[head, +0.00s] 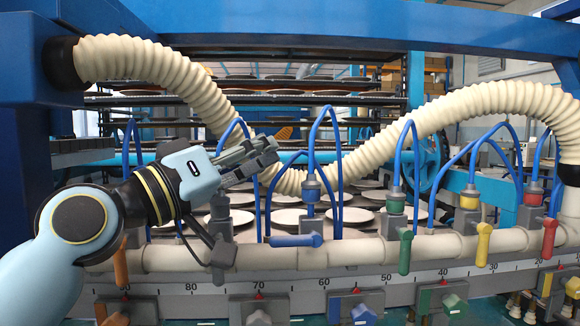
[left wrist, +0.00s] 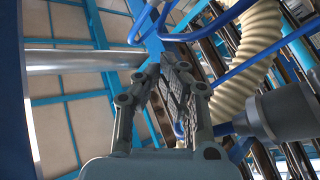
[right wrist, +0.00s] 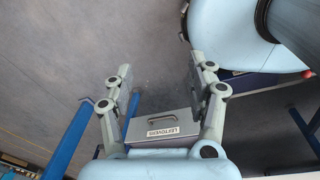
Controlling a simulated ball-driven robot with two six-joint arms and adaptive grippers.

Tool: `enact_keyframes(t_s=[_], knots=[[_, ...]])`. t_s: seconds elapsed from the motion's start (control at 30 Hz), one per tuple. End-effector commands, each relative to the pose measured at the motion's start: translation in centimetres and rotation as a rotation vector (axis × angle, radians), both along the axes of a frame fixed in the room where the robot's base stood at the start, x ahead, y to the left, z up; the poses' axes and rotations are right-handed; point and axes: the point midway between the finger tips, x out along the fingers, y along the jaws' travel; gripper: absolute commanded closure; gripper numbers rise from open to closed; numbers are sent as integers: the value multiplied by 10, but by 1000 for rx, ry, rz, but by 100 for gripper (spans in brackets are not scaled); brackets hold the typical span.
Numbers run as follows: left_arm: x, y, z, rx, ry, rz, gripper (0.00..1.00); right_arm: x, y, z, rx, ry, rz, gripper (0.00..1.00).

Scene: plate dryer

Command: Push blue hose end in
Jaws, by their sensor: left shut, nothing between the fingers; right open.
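Several thin blue hoses arch over the cream pipe in the head view. One blue hose (head: 312,135) comes down to a blue-collared fitting (head: 311,185) above the blue valve handle (head: 297,240). Whether its end is fully seated I cannot tell. My left gripper (head: 266,153) is shut and empty, left of and above that fitting, pointing right, with another blue hose beside it. In the left wrist view its fingers (left wrist: 160,68) are in front of a blue beam, with blue hoses above. My right gripper (right wrist: 160,75) is open and empty, away from the hoses, seen only in the right wrist view.
The cream pipe (head: 350,252) runs across the front with coloured valve handles. A thick corrugated hose (head: 385,147) loops behind the gripper, and plates (head: 290,217) lie behind the pipe. A grey box marked LEFTOVERS (right wrist: 160,127) shows below my right gripper.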

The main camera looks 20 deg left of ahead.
Motion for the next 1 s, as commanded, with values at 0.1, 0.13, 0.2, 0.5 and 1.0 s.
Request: enact_keyframes(t_s=[0.1, 0.13, 0.2, 0.5, 1.0], knots=[[22, -13, 10, -6, -2, -1, 100, 8, 0, 5, 0, -11, 0, 43], [27, -16, 12, -6, 0, -1, 100, 10, 1, 6, 0, -15, 0, 43], [36, -23, 12, -4, 1, -3, 100, 15, 1, 6, 1, -22, 1, 43], [21, -35, -23, 1, 2, 0, 100, 15, 2, -20, 3, -23, 0, 43], [20, -36, -30, 2, 1, 0, 100, 11, 2, -27, 3, -16, -1, 43]])
